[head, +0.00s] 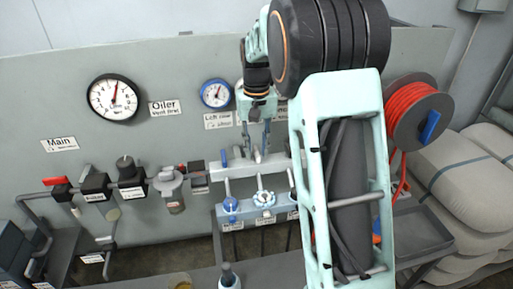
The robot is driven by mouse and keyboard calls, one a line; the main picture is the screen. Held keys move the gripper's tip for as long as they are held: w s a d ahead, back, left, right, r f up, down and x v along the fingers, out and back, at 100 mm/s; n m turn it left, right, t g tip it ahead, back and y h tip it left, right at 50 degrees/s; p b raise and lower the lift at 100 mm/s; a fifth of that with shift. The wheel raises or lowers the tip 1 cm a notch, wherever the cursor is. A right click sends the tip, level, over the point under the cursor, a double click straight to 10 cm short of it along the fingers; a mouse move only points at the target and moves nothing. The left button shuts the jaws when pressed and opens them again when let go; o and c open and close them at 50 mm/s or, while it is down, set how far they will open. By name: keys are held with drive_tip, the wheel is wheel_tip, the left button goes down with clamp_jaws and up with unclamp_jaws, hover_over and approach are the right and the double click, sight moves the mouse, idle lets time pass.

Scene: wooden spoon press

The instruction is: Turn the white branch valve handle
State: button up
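My gripper (256,154) points down in front of the panel, at the white manifold bar (238,170). Its two fingers are apart. A small pale handle (257,156) shows between the fingertips and seems to be the white branch valve handle, standing about upright. I cannot tell whether the fingers touch it. A blue branch handle (224,158) stands just left of it on the same bar. The right end of the bar is partly hidden by my arm.
Blue (231,204) and white (264,198) round fittings sit below the bar. A gauge (216,93) hangs above. The red-handled main valve (56,181) is far left. A red hose reel (418,110) and stacked sacks (455,190) are right.

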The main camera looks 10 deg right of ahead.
clamp_jaws()
drive_tip(key=shift+m, duration=0.3)
drive_tip(key=m+p, duration=0.1)
drive_tip(key=m, duration=0.1)
drive_tip(key=shift+m, duration=0.4)
drive_tip(key=m+p, duration=0.1)
drive_tip(key=m, duration=0.3)
drive_tip(key=shift+r, duration=0.1)
drive_tip(key=m+p, duration=0.1)
drive_tip(key=m, duration=0.5)
drive_tip(key=shift+p, duration=0.3)
drive_tip(key=shift+w+m+p, duration=0.1)
drive_tip(key=shift+m+p, duration=0.55)
drive_tip(key=shift+m, duration=1.55)
